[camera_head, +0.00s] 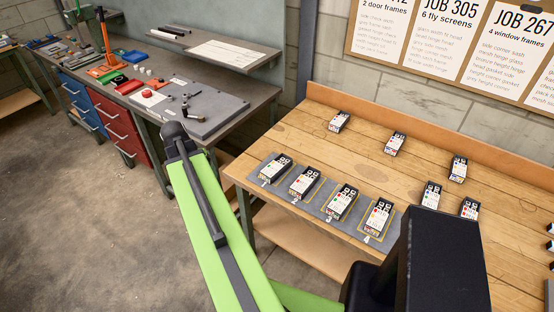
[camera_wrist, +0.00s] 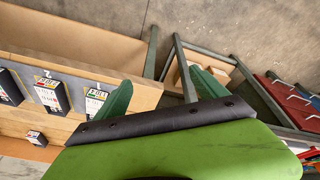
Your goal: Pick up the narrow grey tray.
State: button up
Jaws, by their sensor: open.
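I cannot make out for certain a narrow grey tray in either view. A long flat grey mat (camera_head: 313,208) with places numbered 1 to 4 lies along the front of the wooden bench, with a black-and-white box on each place. A wide grey plate (camera_head: 217,115) with small fittings lies on the left bench. My gripper (camera_wrist: 161,90) shows in the wrist view as two dark green fingers spread well apart, open with nothing between them.
The wooden bench (camera_head: 300,125) carries more boxes, such as one at the back (camera_head: 340,121). Red drawers (camera_head: 116,131) are below. The concrete floor (camera_head: 75,220) is clear.

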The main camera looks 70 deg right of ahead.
jog(key=s+d+r+m+p, duration=0.2)
jog(key=s+d+r+m, duration=0.25)
jog(key=s+d, duration=0.75)
jog(key=m+g+h, duration=0.1)
jog(key=m, duration=0.2)
send_near(277, 165)
jog(key=b+x, duration=0.1)
jog(key=b, duration=0.2)
jog(key=b+x, duration=0.2)
jog(key=b, duration=0.2)
jog(key=b+x, duration=0.2)
jog(key=b, duration=0.1)
jog(key=shift+w+a+f+b, duration=0.1)
jog(key=shift+w+a+b, duration=0.1)
jog(key=shift+a+b, duration=0.15)
jog(key=shift+d+f, duration=0.15)
jog(key=shift+d, duration=0.05)
jog(key=b+x, duration=0.5)
jog(key=shift+s+d, duration=0.1)
jog(key=shift+d, duration=0.15)
jog(key=shift+r, duration=0.2)
jog(key=shift+c, duration=0.3)
jog(key=c, duration=1.5)
jog(key=shift+c, duration=0.2)
